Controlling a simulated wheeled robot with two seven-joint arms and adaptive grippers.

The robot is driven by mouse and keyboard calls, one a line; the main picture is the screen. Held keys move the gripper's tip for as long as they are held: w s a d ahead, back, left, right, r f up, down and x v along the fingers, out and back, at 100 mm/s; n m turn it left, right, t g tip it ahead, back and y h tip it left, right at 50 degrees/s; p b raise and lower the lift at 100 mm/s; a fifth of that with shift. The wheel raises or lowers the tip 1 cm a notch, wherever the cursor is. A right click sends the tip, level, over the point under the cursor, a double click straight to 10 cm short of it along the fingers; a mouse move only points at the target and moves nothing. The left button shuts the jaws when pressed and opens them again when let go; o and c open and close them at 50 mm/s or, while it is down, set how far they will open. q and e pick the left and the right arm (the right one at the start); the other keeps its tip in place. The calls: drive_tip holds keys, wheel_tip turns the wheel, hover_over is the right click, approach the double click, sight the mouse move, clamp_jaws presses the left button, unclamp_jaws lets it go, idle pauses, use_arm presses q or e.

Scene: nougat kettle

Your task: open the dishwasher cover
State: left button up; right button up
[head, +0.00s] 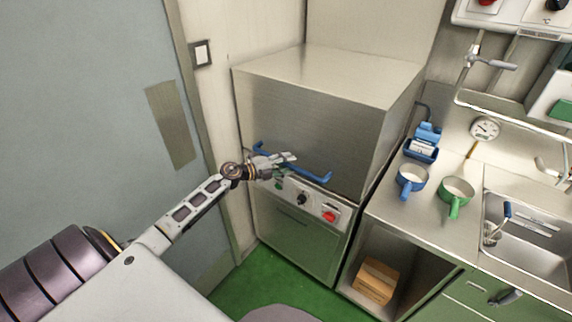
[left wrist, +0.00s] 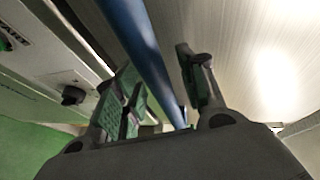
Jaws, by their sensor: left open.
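The dishwasher cover (head: 310,115) is a large brushed-steel box hood, and it is down on its base (head: 295,235). A blue bar handle (head: 318,176) runs along the cover's lower front edge. My left gripper (head: 285,158) is at the handle, near its middle. In the left wrist view the gripper (left wrist: 160,95) is open, with the blue handle (left wrist: 143,45) running lengthwise between its two green-padded fingers. I cannot tell whether a finger touches the bar. My right gripper is in neither view.
Below the handle is a control panel with a black knob (head: 302,199) and a red switch (head: 329,215). To the right, the counter holds a blue pot (head: 411,179), a green pot (head: 456,194) and a sink (head: 530,240). A cardboard box (head: 375,280) sits underneath. Green floor is clear in front.

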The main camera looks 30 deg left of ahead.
use_arm(q)
clamp_jaws()
idle(0.3)
idle(0.3)
